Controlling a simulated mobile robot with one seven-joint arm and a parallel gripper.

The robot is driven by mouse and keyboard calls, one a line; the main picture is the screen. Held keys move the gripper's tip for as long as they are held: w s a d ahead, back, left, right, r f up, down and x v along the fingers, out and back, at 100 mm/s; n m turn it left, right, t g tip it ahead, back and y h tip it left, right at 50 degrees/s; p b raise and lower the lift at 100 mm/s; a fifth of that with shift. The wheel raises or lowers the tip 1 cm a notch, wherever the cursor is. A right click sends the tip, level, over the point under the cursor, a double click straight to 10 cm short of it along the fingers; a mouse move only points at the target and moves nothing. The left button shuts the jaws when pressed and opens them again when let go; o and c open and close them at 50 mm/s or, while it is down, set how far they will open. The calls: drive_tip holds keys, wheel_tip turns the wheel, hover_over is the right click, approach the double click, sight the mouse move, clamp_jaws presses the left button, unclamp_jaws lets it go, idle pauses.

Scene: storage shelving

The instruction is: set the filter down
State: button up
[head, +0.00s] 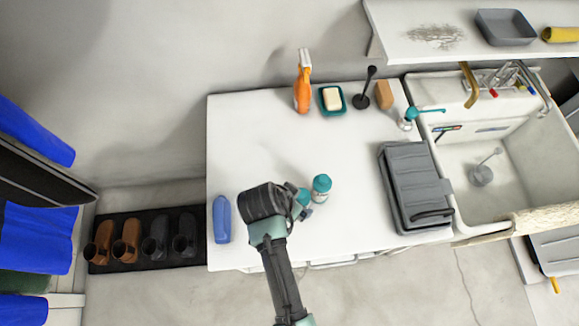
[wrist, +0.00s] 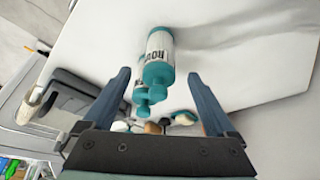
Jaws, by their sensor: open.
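A teal-and-white cylinder, which I take to be the filter (head: 321,188), stands on the white counter (head: 270,135), near its front middle. In the wrist view the filter (wrist: 160,52) shows dark lettering on a white band and a teal fitting at one end. My gripper (head: 304,203) is just left of it in the head view, mostly hidden by my wrist. In the wrist view my gripper (wrist: 158,76) is open, with wide gaps between its two dark fingers and the filter. I see no finger touching it.
A blue bottle (head: 221,219) lies left of my wrist. A grey case (head: 410,180) stands right, beside the sink (head: 510,165). An orange spray bottle (head: 303,88), soap dish (head: 323,108), black plunger-like tool (head: 362,101) and tan block (head: 384,95) line the back. The counter's middle is clear.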

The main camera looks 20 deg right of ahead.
drive_tip(key=shift+v, duration=2.05)
